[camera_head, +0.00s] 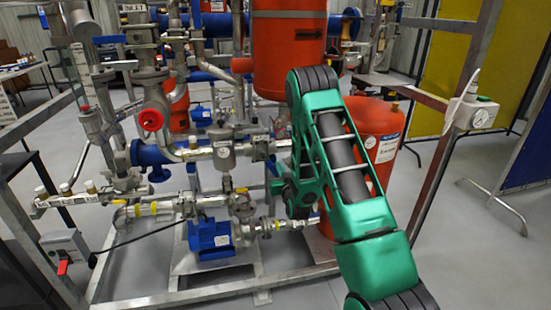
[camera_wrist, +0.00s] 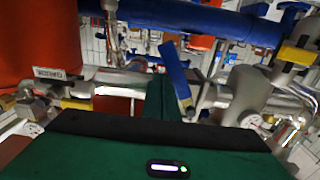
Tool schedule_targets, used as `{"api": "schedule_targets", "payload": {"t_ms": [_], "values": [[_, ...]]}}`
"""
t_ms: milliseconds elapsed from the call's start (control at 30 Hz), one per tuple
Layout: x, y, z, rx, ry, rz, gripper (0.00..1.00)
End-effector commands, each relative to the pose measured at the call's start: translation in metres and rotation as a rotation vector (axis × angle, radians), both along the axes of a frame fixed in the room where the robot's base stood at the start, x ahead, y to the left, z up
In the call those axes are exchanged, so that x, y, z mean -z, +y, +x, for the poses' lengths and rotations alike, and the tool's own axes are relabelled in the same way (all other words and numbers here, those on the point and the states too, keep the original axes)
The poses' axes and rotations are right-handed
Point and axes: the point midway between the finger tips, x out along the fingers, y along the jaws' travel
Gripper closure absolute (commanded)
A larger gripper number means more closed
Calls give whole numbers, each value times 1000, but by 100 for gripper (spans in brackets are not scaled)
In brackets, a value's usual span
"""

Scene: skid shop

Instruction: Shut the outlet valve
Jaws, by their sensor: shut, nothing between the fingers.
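In the wrist view, a blue flat lever (camera_wrist: 176,72) stands steeply on a silver pipe fitting, leaning a little to the left at its top. It looks like a valve handle, but I see no label that names it as the outlet valve. My gripper (camera_wrist: 160,97) is shut and empty, with its dark green fingers together just left of the lever. I cannot tell whether they touch it. In the head view, my green arm hides most of the gripper and the pipework right behind it.
A red vessel (camera_wrist: 38,40) stands close on the left in the wrist view, and a blue pipe (camera_wrist: 190,17) crosses above. Grey floor (camera_head: 470,250) is clear there.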

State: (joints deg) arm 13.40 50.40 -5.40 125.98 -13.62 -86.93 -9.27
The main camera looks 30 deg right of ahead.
Motion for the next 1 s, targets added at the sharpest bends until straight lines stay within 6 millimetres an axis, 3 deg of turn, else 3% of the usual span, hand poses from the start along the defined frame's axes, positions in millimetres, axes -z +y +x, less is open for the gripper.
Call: {"api": "schedule_targets", "payload": {"t_ms": [533,1000], "values": [[8,6,1,0,1,1,100],[22,25,7,0,0,1,100]]}}
